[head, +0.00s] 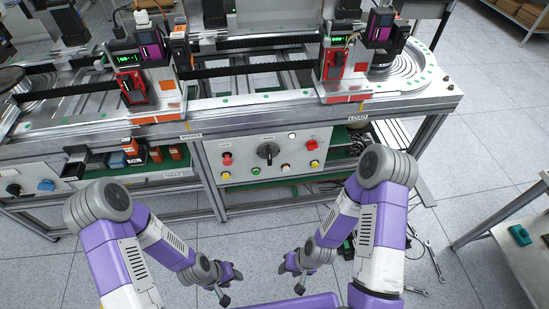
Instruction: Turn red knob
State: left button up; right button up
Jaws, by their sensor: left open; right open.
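A white control panel (245,170) is set into the front of the workbench. A round red knob (227,159) is on its left part. A black rotary switch (268,152) with a pointer handle sits in the panel's middle, and another red control (312,145) sits at its right. My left gripper (231,287) and my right gripper (291,278) are both open and empty, low in the view and in front of the bench. Both are apart from the panel and touch none of its controls.
A machine with rails and red-black units (334,62) stands on the bench. Tools (434,260) lie on the floor at right, near a side table (500,262). Floor between my grippers and panel looks clear.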

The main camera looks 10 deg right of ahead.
aim_at(312, 145)
jog(key=k, duration=0.6)
jog(key=z, duration=0.6)
jog(key=i, duration=1.2)
jog(key=u, duration=0.55)
